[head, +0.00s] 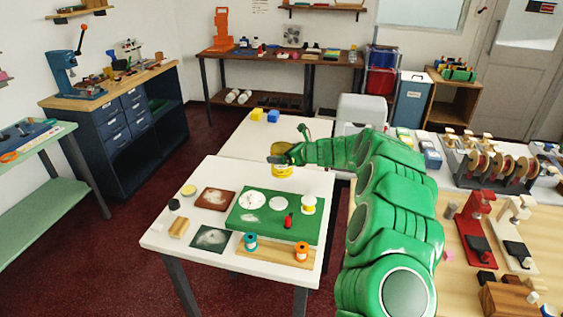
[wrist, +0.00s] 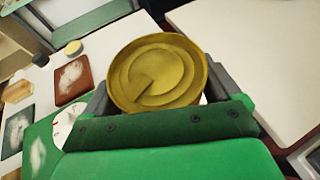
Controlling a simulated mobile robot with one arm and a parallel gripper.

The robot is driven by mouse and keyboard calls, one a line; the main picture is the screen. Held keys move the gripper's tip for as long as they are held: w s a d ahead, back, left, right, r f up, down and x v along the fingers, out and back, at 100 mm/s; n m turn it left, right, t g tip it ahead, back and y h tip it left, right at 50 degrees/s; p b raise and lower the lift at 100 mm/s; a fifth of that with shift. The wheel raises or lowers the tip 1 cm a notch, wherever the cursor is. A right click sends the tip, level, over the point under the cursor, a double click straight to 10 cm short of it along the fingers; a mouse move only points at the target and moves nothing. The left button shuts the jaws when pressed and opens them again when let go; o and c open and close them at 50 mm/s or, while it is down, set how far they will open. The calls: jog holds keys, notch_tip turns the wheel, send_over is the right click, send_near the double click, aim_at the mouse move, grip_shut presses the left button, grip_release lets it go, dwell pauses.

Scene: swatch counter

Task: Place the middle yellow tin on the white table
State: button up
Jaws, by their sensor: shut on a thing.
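A yellow tin (head: 282,172) is held by my gripper (head: 281,159). In the wrist view, the round yellow lid of the tin (wrist: 157,73) lies between the two dark jaws (wrist: 160,90). In the head view, the tin appears at the far right edge of the near white table (head: 160,238); its clearance above the surface cannot be told.
The near table carries a green mat (head: 245,231) with a white disc (head: 250,200), a white-and-yellow tin (head: 308,205) and a red bottle (head: 288,220). A wooden strip (head: 272,257) holds two spools. The middle of the second table is clear. Another bench stands at right.

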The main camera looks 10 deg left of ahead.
jog(key=shift+w+a+f, duration=0.1)
jog(key=shift+w+f, duration=0.1)
jog(key=shift+f, duration=1.45)
jog(key=shift+f, duration=0.1)
jog(key=o, duration=1.2)
jog(key=shift+f, duration=0.1)
jog(key=shift+d+r, duration=0.2)
jog(key=v, duration=1.1)
jog(key=shift+s+d, duration=0.2)
jog(key=shift+d, duration=0.05)
